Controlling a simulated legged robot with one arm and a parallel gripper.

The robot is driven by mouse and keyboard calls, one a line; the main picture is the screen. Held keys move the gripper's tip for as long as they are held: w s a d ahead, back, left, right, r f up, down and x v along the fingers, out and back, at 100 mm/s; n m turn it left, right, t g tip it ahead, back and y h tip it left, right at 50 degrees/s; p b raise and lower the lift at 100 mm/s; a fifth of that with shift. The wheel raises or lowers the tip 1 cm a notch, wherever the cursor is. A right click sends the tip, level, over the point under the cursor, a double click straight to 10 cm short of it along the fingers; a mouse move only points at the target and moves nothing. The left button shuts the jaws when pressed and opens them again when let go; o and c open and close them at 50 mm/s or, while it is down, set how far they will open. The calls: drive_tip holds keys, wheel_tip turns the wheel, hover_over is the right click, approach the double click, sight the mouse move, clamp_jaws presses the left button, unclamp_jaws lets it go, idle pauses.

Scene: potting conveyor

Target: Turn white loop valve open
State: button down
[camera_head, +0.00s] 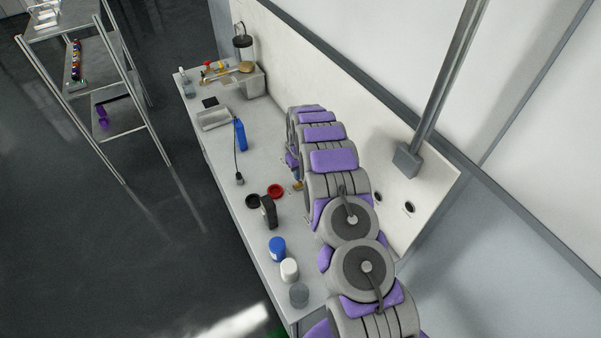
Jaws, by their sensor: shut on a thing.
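My arm rises from the bottom right and reaches along the bench toward its back wall. Its far end bends down on the left side, and my gripper's fingers are hidden behind my own arm links. I cannot make out a white loop valve. A small brass-coloured piece (297,186) shows right beside my arm, close to a red ring-like item (275,191). I cannot tell whether the brass piece belongs to the valve or touches my gripper.
The bench (222,158) holds a blue bottle (240,134), a light tray (213,119), a black upright item (268,211), a blue-topped jar (277,248), a white jar (289,270) and a grey jar (299,294). A metal rack (110,88) stands left across open dark floor.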

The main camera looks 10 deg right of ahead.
drive_tip(key=shift+m, duration=0.3)
drive_tip(key=m+p, duration=0.1)
drive_tip(key=m, duration=0.2)
drive_tip(key=m+p, duration=0.1)
drive_tip(key=m, duration=0.4)
drive_tip(key=m+p, duration=0.2)
drive_tip(key=m, duration=0.2)
drive_tip(key=shift+r, duration=0.1)
drive_tip(key=shift+m+p, duration=0.7)
drive_tip(key=shift+m, duration=1.8)
drive_tip(key=c, duration=1.2)
unclamp_jaws()
drive_tip(key=shift+a, duration=0.1)
